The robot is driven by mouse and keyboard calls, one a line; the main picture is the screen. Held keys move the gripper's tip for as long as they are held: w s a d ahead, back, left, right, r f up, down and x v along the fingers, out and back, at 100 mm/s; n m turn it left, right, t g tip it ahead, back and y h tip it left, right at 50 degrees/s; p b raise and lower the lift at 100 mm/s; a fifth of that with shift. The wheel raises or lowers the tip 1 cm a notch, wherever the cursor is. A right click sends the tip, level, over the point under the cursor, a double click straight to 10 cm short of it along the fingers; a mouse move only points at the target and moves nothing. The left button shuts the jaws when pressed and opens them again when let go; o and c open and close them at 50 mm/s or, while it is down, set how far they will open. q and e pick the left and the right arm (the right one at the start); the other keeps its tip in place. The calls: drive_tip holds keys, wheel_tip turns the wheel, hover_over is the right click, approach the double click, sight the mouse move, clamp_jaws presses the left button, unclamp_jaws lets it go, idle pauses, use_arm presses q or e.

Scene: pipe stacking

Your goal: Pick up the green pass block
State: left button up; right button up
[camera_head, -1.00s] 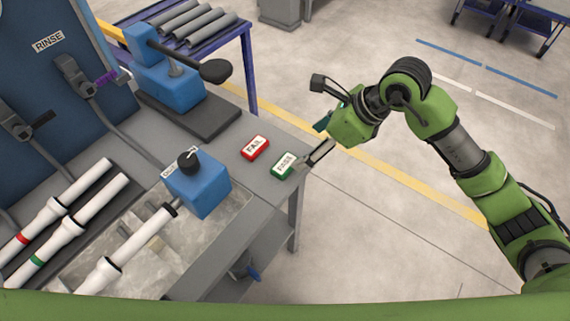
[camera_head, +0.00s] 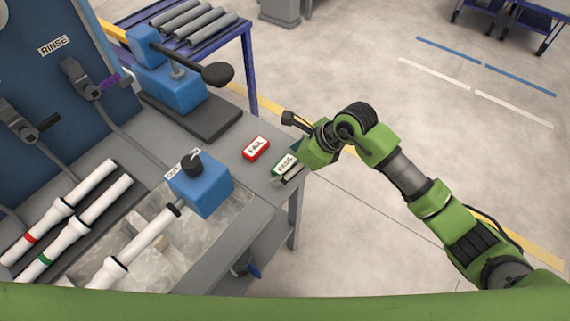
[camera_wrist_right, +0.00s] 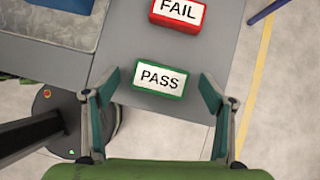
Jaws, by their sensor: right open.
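The green pass block (camera_head: 285,163), green with a white PASS label on top, lies on the grey bench near its right corner. My right gripper (camera_head: 290,175) is at the block from the right and partly covers it in the head view. In the right wrist view the PASS block (camera_wrist_right: 160,78) lies just ahead of and between the two open fingers (camera_wrist_right: 162,90), with a gap to each. Nothing is between the fingertips as a grip. My left gripper is not in view.
The red FAIL block (camera_head: 256,148) lies just beyond the pass block and also shows in the wrist view (camera_wrist_right: 178,12). A blue box with a black knob (camera_head: 200,185) stands to the left. A blue lever press (camera_head: 172,90) stands behind. Open floor lies right of the bench.

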drive_tip(key=c, duration=1.2)
drive_tip(key=shift+r+b, duration=0.35)
drive_tip(key=shift+r, duration=0.3)
drive_tip(key=s+d+r+b, duration=0.1)
drive_tip(key=s+r, duration=0.3)
drive_tip(key=s+d+r+b, duration=0.1)
drive_tip(key=s+d+r, duration=0.1)
drive_tip(key=s+r, duration=0.2)
drive_tip(key=s+d+r+b, duration=0.1)
drive_tip(key=s+d+r, duration=0.1)
drive_tip(key=s, duration=0.3)
drive_tip(key=shift+r+b, duration=0.3)
drive_tip(key=shift+r, duration=0.6)
